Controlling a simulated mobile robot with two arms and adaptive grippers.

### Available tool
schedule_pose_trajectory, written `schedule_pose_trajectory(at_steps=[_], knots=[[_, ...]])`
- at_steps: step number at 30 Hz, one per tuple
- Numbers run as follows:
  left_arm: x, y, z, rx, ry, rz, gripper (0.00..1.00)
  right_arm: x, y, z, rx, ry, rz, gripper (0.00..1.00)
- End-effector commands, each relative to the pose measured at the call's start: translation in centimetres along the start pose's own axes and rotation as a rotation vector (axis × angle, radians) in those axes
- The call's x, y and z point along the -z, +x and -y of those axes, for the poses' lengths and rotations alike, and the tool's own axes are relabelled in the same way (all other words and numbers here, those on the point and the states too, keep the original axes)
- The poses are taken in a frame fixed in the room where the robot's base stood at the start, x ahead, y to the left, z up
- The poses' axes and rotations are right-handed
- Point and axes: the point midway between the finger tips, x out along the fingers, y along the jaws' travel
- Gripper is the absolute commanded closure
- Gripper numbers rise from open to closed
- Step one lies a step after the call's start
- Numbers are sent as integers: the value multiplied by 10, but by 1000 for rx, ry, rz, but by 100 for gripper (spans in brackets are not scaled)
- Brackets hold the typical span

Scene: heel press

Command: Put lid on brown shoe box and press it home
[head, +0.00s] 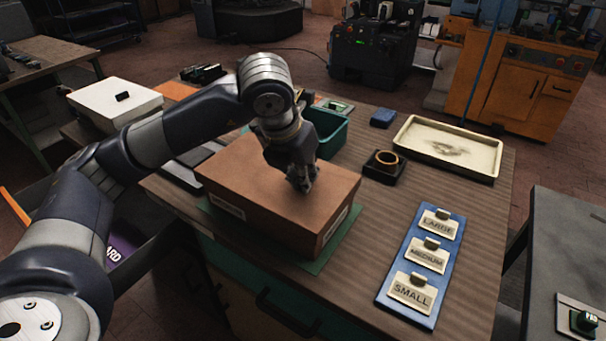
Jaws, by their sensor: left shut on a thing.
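The brown shoe box (268,222) sits on a green mat (316,266) on the wooden workbench, with pale labels on two of its sides. Its top is covered by a flat brown lid (240,168). I cannot tell whether the lid is fully seated all round. My left gripper (302,186) comes down from above onto the right part of the lid. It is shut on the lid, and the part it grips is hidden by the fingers. My right gripper is not in view.
A green bin (330,138) stands just behind the box. A cream tray (450,148), a black holder with a ring (384,166) and a blue board with size tags (420,265) lie to the right. A white box (115,108) stands at the left. Bare bench separates box and board.

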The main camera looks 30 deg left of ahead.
Motion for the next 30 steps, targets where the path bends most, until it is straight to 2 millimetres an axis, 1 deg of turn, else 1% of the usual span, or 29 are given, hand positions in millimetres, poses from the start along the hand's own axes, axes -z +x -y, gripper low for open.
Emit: schedule_pose_trajectory(at_steps=[1,10,11,12,14,24,25,28,29,30], knots=[[4,4,0,-1,2,-14,100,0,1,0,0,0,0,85],[5,4,0,-2,3,-18,100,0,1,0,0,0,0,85],[5,4,0,-2,3,-18,88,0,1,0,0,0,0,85],[5,4,0,-2,3,-18,79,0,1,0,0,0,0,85],[5,4,0,-2,3,-18,67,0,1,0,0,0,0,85],[3,3,0,-1,2,-12,67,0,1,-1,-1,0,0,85],[3,3,0,-1,2,-12,60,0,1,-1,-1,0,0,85],[3,3,0,-1,2,-10,45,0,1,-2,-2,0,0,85],[3,3,0,-1,2,-10,43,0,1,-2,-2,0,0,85],[3,2,0,-1,1,-9,43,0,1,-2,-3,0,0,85]])
